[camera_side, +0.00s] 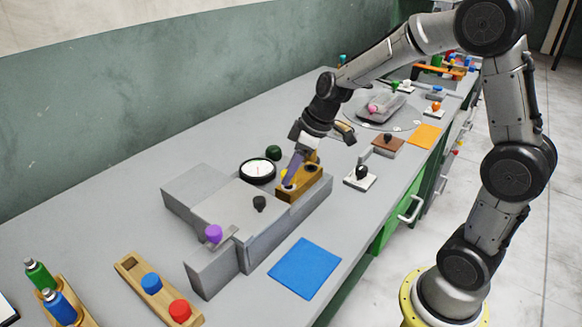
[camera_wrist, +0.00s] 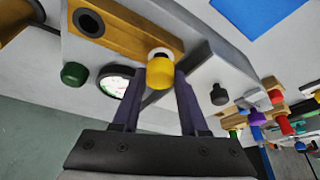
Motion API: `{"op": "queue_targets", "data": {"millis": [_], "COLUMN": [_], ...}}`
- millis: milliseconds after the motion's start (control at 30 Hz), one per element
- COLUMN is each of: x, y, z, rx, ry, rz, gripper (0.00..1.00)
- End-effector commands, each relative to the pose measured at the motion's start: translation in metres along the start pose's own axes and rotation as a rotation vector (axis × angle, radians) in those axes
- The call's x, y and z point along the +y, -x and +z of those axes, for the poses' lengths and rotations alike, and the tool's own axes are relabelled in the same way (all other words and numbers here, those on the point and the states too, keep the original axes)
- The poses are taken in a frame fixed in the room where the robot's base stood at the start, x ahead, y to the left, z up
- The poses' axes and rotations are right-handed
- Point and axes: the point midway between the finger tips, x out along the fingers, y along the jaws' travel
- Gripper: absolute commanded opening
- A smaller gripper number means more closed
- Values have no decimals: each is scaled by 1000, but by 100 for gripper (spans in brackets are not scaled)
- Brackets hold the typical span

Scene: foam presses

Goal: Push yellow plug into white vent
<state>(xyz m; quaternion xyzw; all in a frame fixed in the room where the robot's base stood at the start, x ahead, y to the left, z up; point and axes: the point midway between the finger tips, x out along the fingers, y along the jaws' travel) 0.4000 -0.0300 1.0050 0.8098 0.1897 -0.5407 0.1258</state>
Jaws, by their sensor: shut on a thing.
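The yellow plug (camera_wrist: 160,73) is between the tips of my gripper (camera_wrist: 157,90), which is shut on it. In the side view my gripper (camera_side: 291,170) points down over the tan block on the grey press, with the yellow plug (camera_side: 284,174) partly hidden by the fingers. The white vent (camera_wrist: 160,52) is a pale ring in the tan block (camera_wrist: 125,28), right behind the plug in the wrist view and partly covered by it. In the side view the white vent (camera_side: 289,187) shows just below the fingertips. I cannot tell whether plug and vent touch.
The grey press (camera_side: 235,205) carries a round dial (camera_side: 257,171), a black knob (camera_side: 259,203) and a purple knob (camera_side: 213,233). A dark green knob (camera_side: 273,152) is behind the dial. A flat blue mat (camera_side: 305,268) lies in front. The tan block has another dark hole (camera_wrist: 89,23).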

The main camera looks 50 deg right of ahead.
Motion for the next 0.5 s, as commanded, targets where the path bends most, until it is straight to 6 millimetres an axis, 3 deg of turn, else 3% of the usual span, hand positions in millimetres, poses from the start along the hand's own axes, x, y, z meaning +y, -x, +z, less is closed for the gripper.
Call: {"op": "queue_targets", "data": {"millis": [500], "x": [0], "y": [-11], "z": [5], "rx": [-1], "ry": [0], "rz": [0], "gripper": [0]}}
